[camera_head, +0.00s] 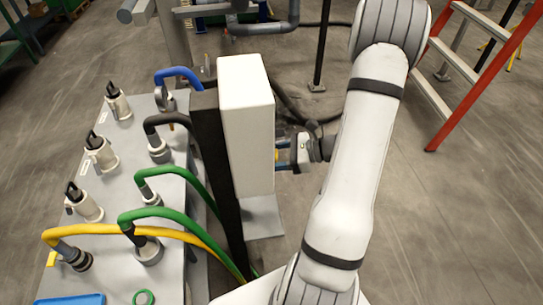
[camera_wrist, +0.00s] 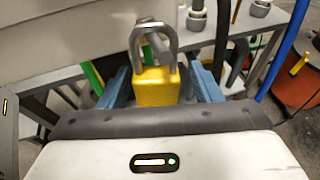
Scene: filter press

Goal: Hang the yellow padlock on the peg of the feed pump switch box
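The yellow padlock (camera_wrist: 156,87) stands upright in the wrist view, its silver shackle (camera_wrist: 153,40) pointing up. A short grey part shows inside the shackle loop; whether this is the peg and passes through it, I cannot tell. My gripper (camera_wrist: 160,75) has its blue fingers on either side of the padlock body, with narrow gaps seeming to show at both sides, so it looks open around it. In the head view my gripper (camera_head: 284,158) is close to the right side of the white switch box (camera_head: 246,120). A small yellow bit shows there; the peg is hidden.
A red-railed ladder (camera_head: 470,85) stands at the right.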

